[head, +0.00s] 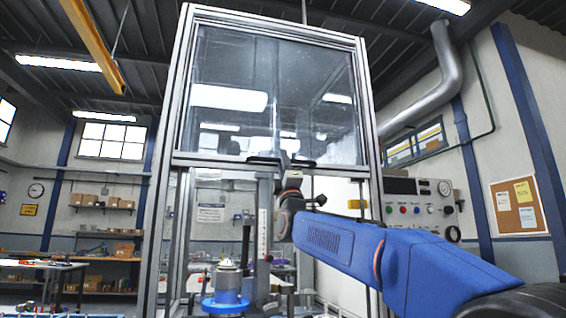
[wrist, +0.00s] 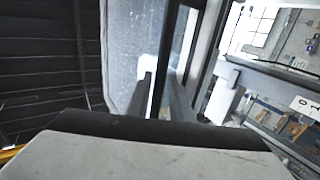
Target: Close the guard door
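The guard door (head: 270,95) is a clear pane in a metal frame, raised in the upper part of the machine enclosure (head: 160,200). The opening below it is uncovered. A dark handle (head: 262,160) runs along its lower edge. My gripper (head: 285,160) is at the middle of this handle, overlapping it in the head view. Whether the fingers are closed around it is too small to tell. In the wrist view, two dark finger-like bars (wrist: 162,98) reach toward the door's edge, and the pane (wrist: 122,45) shows behind them.
Inside the enclosure stands a blue round fixture (head: 226,303) with a metal part on top. A control panel (head: 420,205) is at the right of the frame. A workbench (head: 40,265) and shelves stand farther back at left.

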